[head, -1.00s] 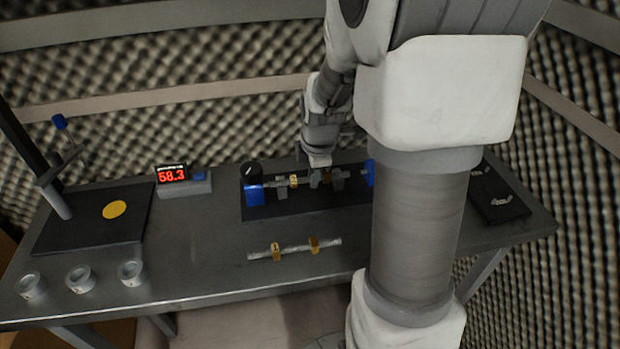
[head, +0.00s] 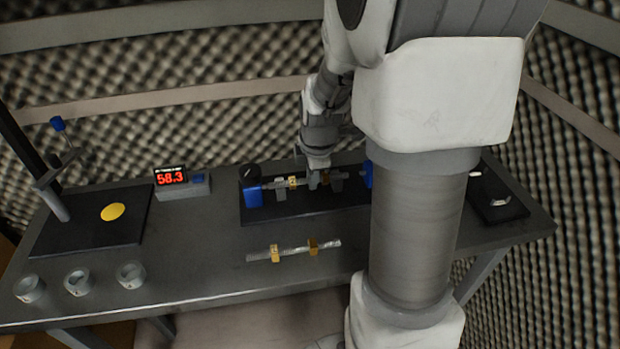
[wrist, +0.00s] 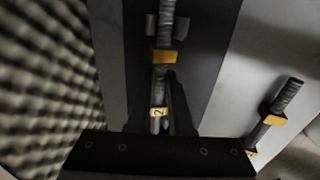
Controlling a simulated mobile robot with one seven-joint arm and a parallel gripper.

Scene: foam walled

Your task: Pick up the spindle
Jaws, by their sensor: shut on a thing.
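A grey spindle (head: 280,184) with gold rings lies across the supports of the blue-ended fixture on the table. My gripper (head: 314,180) is down at this spindle and shut on its shaft, between the gold rings. In the wrist view the spindle (wrist: 165,32) runs up the middle, and my gripper's dark fingers (wrist: 175,95) are around it. One gold ring there bears a "2". The fingers hide part of the shaft. I cannot tell whether it is clear of its supports. A second spindle (head: 294,250) with two gold rings lies on the table in front of the fixture.
A display (head: 172,176) reading 58.3 stands left of the fixture. Grey rings (head: 78,282) sit at the front left, near a dark plate (head: 75,235) with a yellow disc (head: 113,212). A dark pad (head: 497,205) lies at the right. Foam walls close in the table.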

